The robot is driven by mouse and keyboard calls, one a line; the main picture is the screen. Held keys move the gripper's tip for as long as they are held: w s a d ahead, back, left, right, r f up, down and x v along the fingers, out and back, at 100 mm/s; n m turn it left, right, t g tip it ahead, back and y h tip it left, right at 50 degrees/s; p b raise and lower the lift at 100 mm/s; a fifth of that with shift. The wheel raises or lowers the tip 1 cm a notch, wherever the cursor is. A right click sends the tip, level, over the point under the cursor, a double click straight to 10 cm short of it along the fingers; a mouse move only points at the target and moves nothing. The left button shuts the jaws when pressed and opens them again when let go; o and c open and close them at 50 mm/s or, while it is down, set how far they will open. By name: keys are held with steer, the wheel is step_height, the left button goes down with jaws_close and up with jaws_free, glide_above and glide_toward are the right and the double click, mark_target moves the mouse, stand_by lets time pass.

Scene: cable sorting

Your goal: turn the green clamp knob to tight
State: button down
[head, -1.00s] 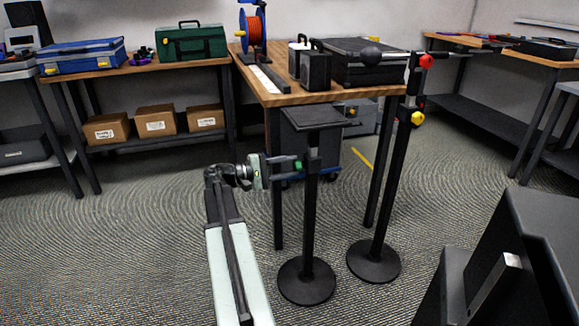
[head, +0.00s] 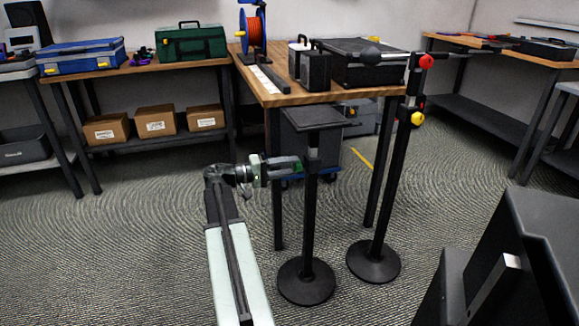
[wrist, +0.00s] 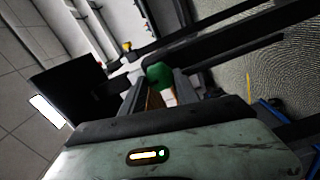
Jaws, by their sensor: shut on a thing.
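The green clamp knob (head: 298,168) sits on the left side of a black stand (head: 312,200) with a flat black plate (head: 312,119) on top. My gripper (head: 296,164) reaches the knob from the left, with its fingers around it. In the wrist view the green knob (wrist: 159,74) shows between the two fingers, which are shut on it. Part of the knob is hidden behind the fingers in the head view. No mark for tight can be made out.
A second black stand (head: 388,200) with a red knob (head: 426,62) and a yellow knob (head: 418,117) is close on the right. A wooden table (head: 285,97) with black cases stands behind. The floor (head: 120,250) on the left is clear.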

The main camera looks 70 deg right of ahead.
steer(key=shift+w, duration=0.1)
steer(key=c, duration=0.9)
jaws_free()
steer(key=v, duration=0.7)
steer(key=shift+w+a, duration=0.3)
